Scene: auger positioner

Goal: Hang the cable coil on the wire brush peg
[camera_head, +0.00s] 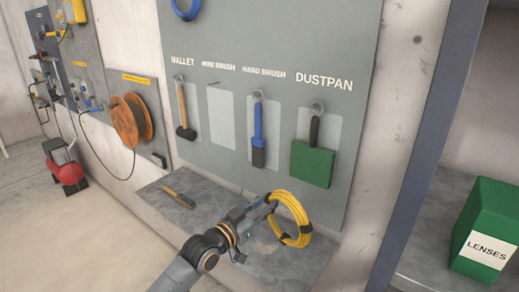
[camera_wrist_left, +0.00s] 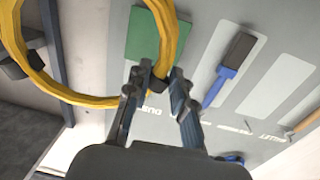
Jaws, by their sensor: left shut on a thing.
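The yellow cable coil (camera_head: 295,208), with black ties, is in my left gripper (camera_head: 268,203), above the grey shelf and in front of the board. In the left wrist view, the fingers of my left gripper (camera_wrist_left: 158,88) close around a tied part of the coil (camera_wrist_left: 32,72), and the ring extends up and left. The wire brush peg (camera_head: 213,84) is bare, under its label and above an empty pale outline, between the mallet and the hand brush. The coil is apart from it, lower and to the right. My right gripper is not in view.
The mallet (camera_head: 182,105), blue hand brush (camera_head: 258,130) and green dustpan (camera_head: 312,162) hang on the grey board (camera_head: 232,60). A wooden-handled brush (camera_head: 178,197) lies on the shelf (camera_head: 215,215). A green lenses box (camera_head: 490,225) stands beyond a blue post (camera_head: 425,150) at right.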

